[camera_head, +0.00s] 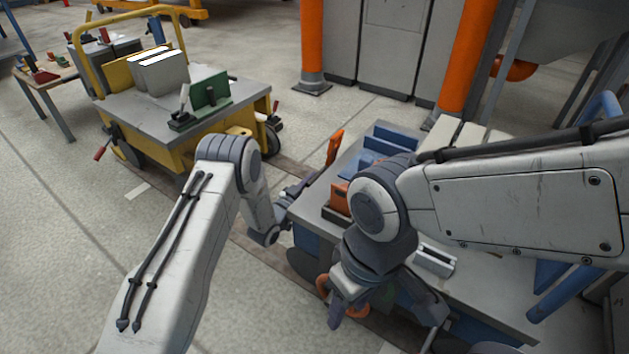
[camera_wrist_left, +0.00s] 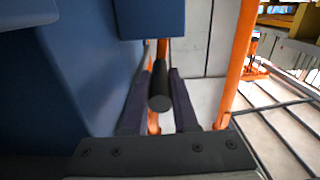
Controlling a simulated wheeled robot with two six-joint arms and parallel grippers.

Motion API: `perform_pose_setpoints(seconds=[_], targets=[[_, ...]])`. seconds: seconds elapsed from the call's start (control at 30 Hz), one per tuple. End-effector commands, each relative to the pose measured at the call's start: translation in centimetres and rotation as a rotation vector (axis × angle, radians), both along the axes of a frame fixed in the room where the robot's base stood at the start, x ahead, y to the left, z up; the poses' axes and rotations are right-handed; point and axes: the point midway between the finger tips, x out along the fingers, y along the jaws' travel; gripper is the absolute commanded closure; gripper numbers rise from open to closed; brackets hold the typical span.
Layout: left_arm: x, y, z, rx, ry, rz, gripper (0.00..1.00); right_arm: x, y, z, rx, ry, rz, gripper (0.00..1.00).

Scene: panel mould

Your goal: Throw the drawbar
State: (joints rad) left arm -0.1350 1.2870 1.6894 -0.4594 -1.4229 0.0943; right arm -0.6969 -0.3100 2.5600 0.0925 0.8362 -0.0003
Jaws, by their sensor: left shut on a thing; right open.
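In the left wrist view a dark round-ended bar (camera_wrist_left: 159,88), which looks like the drawbar's handle, lies between the two fingers of my left gripper (camera_wrist_left: 160,104). The gripper is shut on it. In the head view my left gripper (camera_head: 303,187) is at the near left side of the blue cart (camera_head: 305,240), beside an upright orange-ended lever (camera_head: 334,148). I cannot tell whether that lever is the bar held. My right gripper (camera_head: 350,302) is open, low in front of the blue cart. Its forearm hides much of the cart top.
A yellow cart (camera_head: 175,147) with grey and green blocks stands at back left. Orange posts (camera_head: 312,42) and grey cabinets (camera_head: 390,50) stand behind. A small table (camera_head: 45,80) is at far left. The floor at left is clear. A blue panel fills the left of the wrist view.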

Motion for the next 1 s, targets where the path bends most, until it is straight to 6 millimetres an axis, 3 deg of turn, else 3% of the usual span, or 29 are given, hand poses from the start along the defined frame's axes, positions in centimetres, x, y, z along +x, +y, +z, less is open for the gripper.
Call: perform_pose_setpoints(seconds=[1.0], targets=[[0.15,0.49,0.00,-0.045,0.034,0.002,1.00,0.00,0.00,0.42,0.000,0.000,0.000,0.50]])
